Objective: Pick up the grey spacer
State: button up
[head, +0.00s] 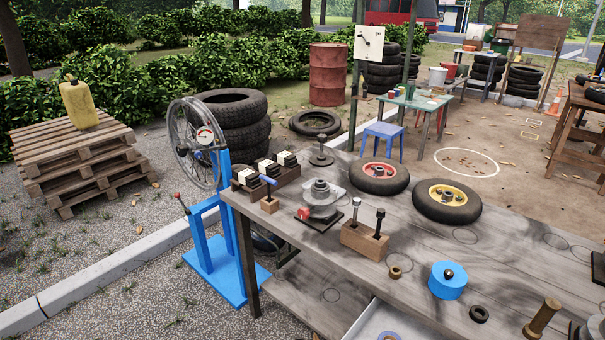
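No piece is clearly recognisable as the grey spacer in the head view. A small dark ring (479,314) lies flat on the wooden workbench (500,255), near its front edge; it looks almost black. A grey stepped round part (320,190) sits on a stand at the left of the bench, and I cannot tell whether it includes a spacer. A brass-coloured ring (394,272) lies near the wooden block. My gripper is not in view.
A blue cylinder (447,280), a wooden block with two upright bolts (366,240) and two small wheels (447,201) stand on the bench. A brown post (541,319) stands at the front right. A blue wheel stand (222,245) is left of the bench.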

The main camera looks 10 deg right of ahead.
aim_at(320, 183)
jog(key=i+j, duration=0.35)
jog(key=i, duration=0.15)
jog(key=i+j, duration=0.3)
jog(key=i, duration=0.15)
jog(key=i+j+z, duration=0.15)
jog(key=z, duration=0.3)
jog(key=i+j+z, duration=0.2)
jog(key=z, duration=1.1)
